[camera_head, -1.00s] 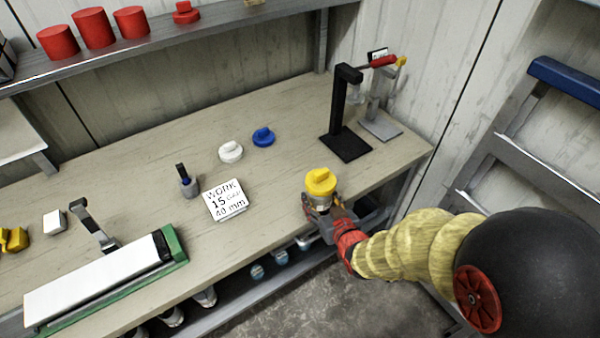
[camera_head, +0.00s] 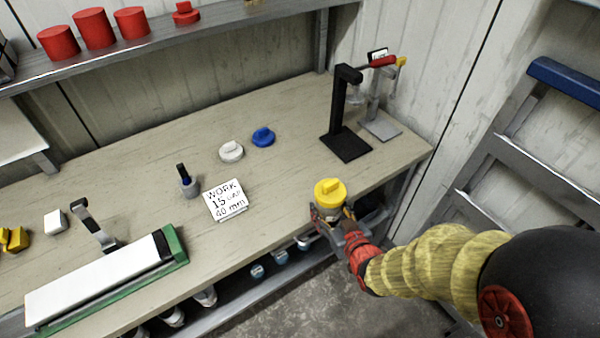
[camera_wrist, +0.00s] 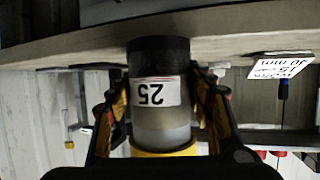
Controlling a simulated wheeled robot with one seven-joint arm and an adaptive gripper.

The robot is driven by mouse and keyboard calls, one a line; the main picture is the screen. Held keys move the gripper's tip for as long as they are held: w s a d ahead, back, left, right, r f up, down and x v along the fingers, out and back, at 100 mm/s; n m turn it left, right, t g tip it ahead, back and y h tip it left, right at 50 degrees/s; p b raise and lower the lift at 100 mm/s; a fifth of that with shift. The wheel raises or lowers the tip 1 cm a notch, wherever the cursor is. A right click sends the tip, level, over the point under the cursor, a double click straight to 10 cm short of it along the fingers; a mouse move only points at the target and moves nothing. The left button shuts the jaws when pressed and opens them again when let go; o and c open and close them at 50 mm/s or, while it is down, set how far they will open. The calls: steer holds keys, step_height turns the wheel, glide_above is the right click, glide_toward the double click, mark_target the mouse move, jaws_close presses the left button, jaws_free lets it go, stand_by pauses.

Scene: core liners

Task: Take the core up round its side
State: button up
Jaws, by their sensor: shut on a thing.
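The core is a see-through grey cylinder (camera_wrist: 160,118) with a white label reading 25, a black end and a yellow end. The wrist view shows it upside down. In the head view its yellow cap (camera_head: 330,191) faces up at the bench's front edge, and most of its body is hidden. My gripper (camera_head: 334,216) is shut round the core's side, one finger on each side below the cap. The fingers also show beside the core in the wrist view (camera_wrist: 163,95). The core looks upright. I cannot tell whether its lower end touches the bench.
A white WORK 15 card (camera_head: 225,199) lies left of the core, with white (camera_head: 231,152) and blue (camera_head: 263,137) caps behind. A black stand (camera_head: 343,125) is at the back right. A long white-topped green tray (camera_head: 100,280) is at left.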

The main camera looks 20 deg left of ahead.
mark_target(329, 205)
steer(key=shift+s+d, duration=0.25)
steer(key=shift+r, duration=0.2)
steer(key=shift+r+p, duration=1.7)
steer(key=shift+r, duration=0.7)
